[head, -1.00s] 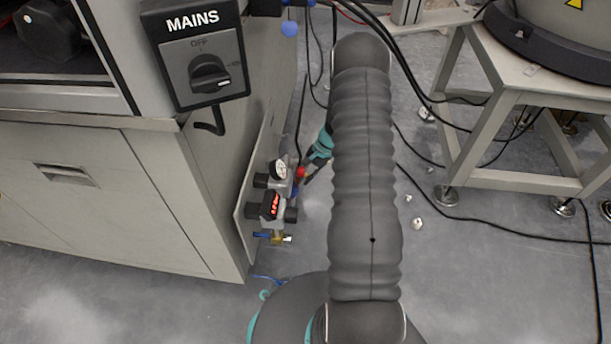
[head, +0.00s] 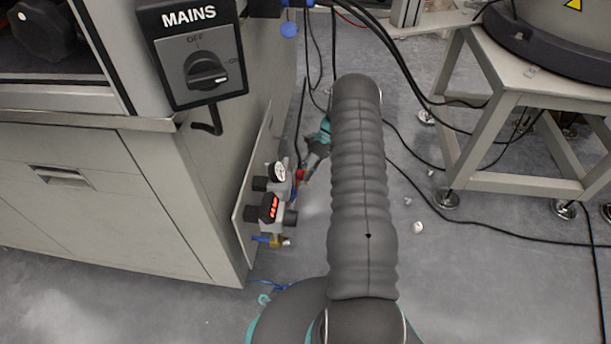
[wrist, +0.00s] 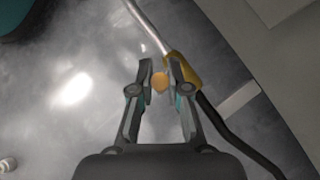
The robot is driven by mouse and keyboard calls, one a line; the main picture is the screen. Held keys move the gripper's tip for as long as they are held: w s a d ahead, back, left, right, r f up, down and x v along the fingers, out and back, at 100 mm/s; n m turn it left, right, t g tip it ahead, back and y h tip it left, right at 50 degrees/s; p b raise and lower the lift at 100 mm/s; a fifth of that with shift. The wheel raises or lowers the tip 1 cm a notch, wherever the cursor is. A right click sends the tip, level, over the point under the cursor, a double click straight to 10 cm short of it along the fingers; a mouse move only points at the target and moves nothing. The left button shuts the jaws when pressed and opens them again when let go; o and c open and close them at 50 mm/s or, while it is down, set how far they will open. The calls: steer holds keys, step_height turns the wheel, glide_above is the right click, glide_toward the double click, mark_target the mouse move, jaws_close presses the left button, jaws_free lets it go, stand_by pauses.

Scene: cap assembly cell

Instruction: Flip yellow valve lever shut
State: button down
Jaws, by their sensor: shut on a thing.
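In the wrist view my gripper (wrist: 161,77) has a small round orange-yellow piece (wrist: 160,83) between its fingertips. A yellow sleeve (wrist: 184,71) at the end of a thin metal bar (wrist: 146,26) lies against the right finger, partly behind it. I take these yellow parts to be the valve lever, but cannot tell how they join. In the head view my gripper (head: 317,150) reaches down beside the valve assembly on the cabinet's side and is partly hidden by my arm. The assembly has a round gauge (head: 277,172), a red-lit display (head: 270,208) and a red part (head: 300,174).
The grey cabinet (head: 90,205) stands close on the left, with a MAINS switch box (head: 194,50) above. A brass fitting with a blue handle (head: 263,239) is below the display. A metal stand (head: 515,185) and black cables are at right.

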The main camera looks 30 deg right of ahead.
steer(key=shift+w, duration=0.15)
stand_by(0.3)
steer(key=c, duration=1.1)
jaws_free()
steer(key=shift+c, duration=0.2)
steer(key=v, duration=1.2)
